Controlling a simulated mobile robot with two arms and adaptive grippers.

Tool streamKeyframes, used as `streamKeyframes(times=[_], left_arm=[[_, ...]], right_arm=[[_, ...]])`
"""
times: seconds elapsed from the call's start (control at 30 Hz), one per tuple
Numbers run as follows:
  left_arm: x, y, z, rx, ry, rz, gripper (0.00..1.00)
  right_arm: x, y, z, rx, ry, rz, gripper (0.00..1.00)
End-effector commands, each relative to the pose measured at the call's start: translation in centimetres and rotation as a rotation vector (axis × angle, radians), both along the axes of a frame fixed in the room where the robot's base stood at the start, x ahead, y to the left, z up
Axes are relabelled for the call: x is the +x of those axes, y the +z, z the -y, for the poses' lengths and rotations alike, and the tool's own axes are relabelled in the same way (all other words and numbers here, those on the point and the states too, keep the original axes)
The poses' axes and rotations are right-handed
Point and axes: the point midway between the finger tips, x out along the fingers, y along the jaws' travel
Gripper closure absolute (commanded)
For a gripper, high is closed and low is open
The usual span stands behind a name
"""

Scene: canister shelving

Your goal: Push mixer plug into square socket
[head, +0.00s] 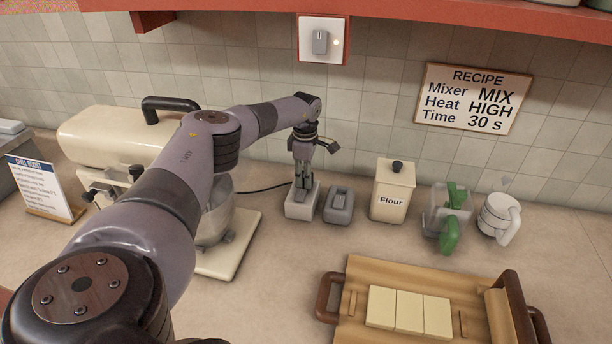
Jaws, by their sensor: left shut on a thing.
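The cream mixer (125,133) stands on the left, with its bowl and base partly hidden behind my left arm. A dark cord (262,189) runs from it to a whitish block-shaped socket (301,207) on the counter. My left gripper (303,184) points down over that block and is shut on a small dark piece, which looks like the mixer plug. The fingers hide most of the plug, so I cannot tell how deep it sits. A grey rounded block (339,208) with a dark top stands just right of the whitish one. My right gripper is not in view.
A flour canister (391,196), a green-and-clear item (447,222) and a white mug (497,217) stand to the right. A wooden tray (385,272) holds pale blocks in front. A wall switch (321,42) and recipe sign (472,98) are behind.

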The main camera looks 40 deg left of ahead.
Motion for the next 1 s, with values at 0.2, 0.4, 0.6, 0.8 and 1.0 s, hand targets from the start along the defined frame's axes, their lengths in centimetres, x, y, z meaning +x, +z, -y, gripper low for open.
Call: streamKeyframes(times=[0.2, 0.4, 0.6, 0.8, 1.0], left_arm=[[-0.1, -0.3, 0.2, -0.004, -0.003, -0.003, 0.64], [-0.1, -0.3, 0.1, -0.003, -0.002, -0.005, 0.52], [-0.2, -0.3, 0.1, -0.003, -0.001, -0.005, 0.52], [-0.2, 0.0, 0.1, -0.003, -0.001, -0.005, 0.52], [0.0, 2.3, 0.2, -0.003, -0.001, -0.001, 0.52]], right_arm=[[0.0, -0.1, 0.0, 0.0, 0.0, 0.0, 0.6], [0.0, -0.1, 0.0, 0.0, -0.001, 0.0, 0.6], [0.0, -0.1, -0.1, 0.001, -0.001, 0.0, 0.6], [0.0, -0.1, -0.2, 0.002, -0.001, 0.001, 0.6], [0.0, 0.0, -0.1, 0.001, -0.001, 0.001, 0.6]])
